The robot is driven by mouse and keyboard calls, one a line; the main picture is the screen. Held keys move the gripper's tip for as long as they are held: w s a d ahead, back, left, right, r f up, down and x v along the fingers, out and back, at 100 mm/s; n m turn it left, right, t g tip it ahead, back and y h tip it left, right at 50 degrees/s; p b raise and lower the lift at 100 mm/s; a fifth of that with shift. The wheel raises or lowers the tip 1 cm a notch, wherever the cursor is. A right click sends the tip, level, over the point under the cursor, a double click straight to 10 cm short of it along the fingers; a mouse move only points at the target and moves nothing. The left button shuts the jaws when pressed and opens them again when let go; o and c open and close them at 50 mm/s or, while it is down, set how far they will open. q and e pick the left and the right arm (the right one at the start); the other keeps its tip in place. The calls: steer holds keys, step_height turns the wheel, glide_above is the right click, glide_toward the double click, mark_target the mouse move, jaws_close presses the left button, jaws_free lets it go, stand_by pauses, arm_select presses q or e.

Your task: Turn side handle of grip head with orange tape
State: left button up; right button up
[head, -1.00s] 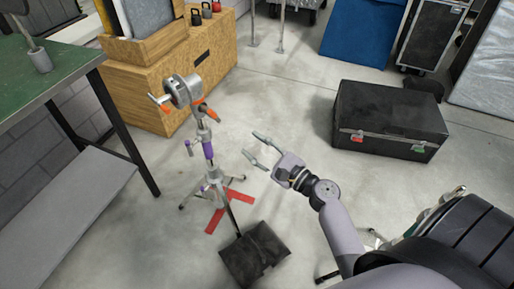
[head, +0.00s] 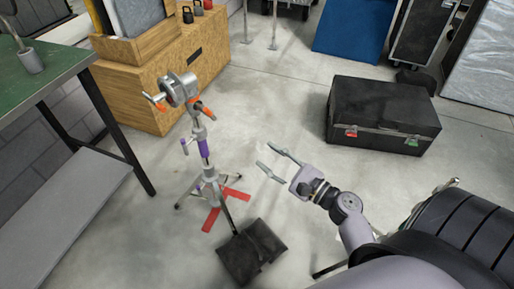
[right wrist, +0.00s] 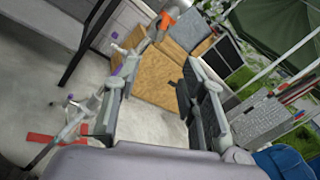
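The grip head (head: 180,89) sits on top of an upright metal stand in the left-middle of the head view. Orange tape marks its side handle (head: 207,111), which points down and right, and there is orange near another handle (head: 157,100) at its left. In the right wrist view an orange-marked part (right wrist: 166,20) of the head shows at the top, partly cut off. My right gripper (head: 270,162) is open and empty, to the right of the stand and apart from it; its two fingers also show in the right wrist view (right wrist: 150,108). My left gripper is not in view.
The stand (head: 205,150) has purple tape and legs over a red floor cross (head: 226,208); a black sandbag (head: 250,252) lies at its foot. A green-topped table (head: 60,72) is left, a wooden box (head: 150,85) behind, a black case (head: 383,115) right. Floor between gripper and stand is clear.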

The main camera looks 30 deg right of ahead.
steer(key=v, duration=0.5)
stand_by(0.3)
